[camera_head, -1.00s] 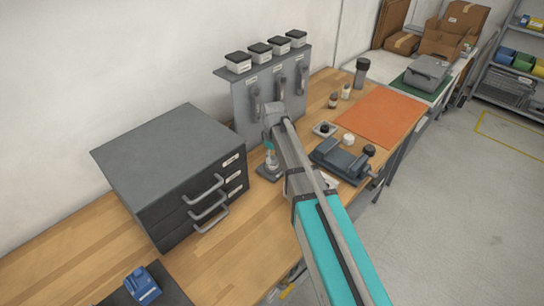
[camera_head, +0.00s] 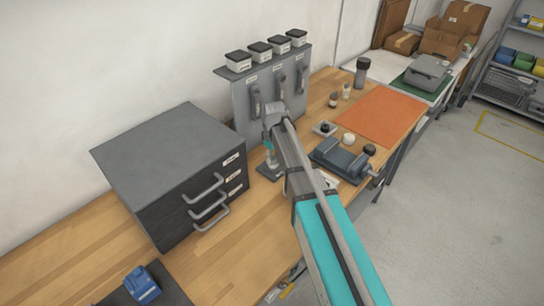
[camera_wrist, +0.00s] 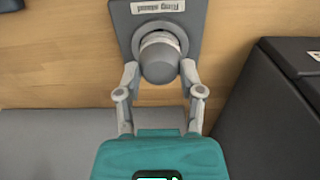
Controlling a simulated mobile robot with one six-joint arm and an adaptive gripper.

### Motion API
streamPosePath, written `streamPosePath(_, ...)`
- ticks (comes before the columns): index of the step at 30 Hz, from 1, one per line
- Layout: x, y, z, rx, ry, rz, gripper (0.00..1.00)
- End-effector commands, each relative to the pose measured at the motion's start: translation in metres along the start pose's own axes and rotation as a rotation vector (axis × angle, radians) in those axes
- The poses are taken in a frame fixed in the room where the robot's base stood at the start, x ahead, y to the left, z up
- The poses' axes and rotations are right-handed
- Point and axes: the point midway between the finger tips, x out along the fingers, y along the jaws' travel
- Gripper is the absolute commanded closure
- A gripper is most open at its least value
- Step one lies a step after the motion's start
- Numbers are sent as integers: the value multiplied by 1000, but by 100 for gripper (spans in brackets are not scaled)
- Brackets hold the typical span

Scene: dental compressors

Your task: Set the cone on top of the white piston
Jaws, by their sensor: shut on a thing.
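My gripper (camera_wrist: 160,68) is shut on a grey round-topped piece (camera_wrist: 160,64), seen from above, which I take for the cone. A pale labelled band (camera_wrist: 160,40) shows just behind it. The piece is over a dark grey base marked "Ring stand" (camera_wrist: 122,22); the wrist view does not show whether they touch. In the head view my gripper (camera_head: 270,160) is over this base, beside the drawer cabinet, and hides most of the piece.
The dark drawer cabinet (camera_head: 170,160) stands close left of my gripper. A grey panel with hanging tools (camera_head: 270,95) is behind it. A blue-grey vise (camera_head: 340,160), a small tray with a black-topped piece (camera_head: 324,129) and an orange mat (camera_head: 380,117) lie to the right.

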Motion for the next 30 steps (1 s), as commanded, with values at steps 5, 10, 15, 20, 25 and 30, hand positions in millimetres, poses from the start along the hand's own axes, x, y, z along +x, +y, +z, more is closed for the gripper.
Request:
streamPosePath(5, 0, 0, 0, 0, 0, 0, 100)
streamPosePath(10, 1, 0, 0, 0, 0, 0, 100)
streamPosePath(15, 1, 0, 0, 0, 0, 0, 100)
streamPosePath(20, 1, 0, 0, 1, 0, 0, 49)
streamPosePath(25, 1, 0, 0, 1, 0, 0, 17)
streamPosePath(30, 1, 0, 0, 1, 0, 0, 10)
